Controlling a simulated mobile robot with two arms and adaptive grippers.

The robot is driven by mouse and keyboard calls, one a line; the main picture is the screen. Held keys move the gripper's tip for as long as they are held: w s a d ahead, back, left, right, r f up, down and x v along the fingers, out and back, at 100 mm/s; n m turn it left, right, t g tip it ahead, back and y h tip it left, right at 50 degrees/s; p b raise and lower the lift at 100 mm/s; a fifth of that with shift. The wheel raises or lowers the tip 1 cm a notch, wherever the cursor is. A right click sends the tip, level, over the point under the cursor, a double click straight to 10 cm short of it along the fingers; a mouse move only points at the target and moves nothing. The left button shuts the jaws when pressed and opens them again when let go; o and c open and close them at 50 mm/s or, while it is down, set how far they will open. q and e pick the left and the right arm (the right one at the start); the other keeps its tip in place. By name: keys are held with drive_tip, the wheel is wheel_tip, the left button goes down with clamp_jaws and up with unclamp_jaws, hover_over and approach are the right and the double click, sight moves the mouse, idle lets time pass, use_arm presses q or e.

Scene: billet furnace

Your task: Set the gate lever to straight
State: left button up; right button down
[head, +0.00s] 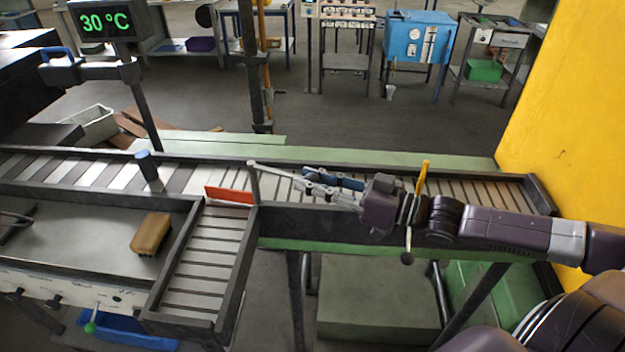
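The gate shows as an orange-red plate (230,195) at the mouth of the side roller chute, beside a grey upright post (254,185). A thin light-grey lever arm (275,170) runs from the post's top to the right, above the main roller conveyor. My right gripper (309,180) is at the right end of this arm, with its fingers pointing left. Blue and grey parts overlap there, so I cannot tell whether the fingers are closed on the lever. My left gripper is not in view.
The main roller conveyor (100,173) crosses the scene, with the side chute (205,255) branching towards me. A blue-topped knob (147,165) stands by the conveyor. A brown block (151,234) lies on the left tray. A yellow wall (565,120) bounds the right.

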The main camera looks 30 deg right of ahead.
drive_tip(key=c, duration=1.6)
unclamp_jaws()
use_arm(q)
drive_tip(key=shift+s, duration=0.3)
use_arm(e)
drive_tip(key=shift+s+f, duration=0.1)
drive_tip(key=shift+s+d+f, duration=0.1)
drive_tip(key=shift+s+d, duration=0.35)
drive_tip(key=shift+s, duration=0.05)
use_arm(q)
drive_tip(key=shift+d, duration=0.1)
use_arm(e)
drive_tip(key=v, duration=1)
drive_tip(key=shift+d, duration=0.2)
drive_tip(key=shift+s, duration=0.2)
drive_tip(key=shift+a, duration=0.1)
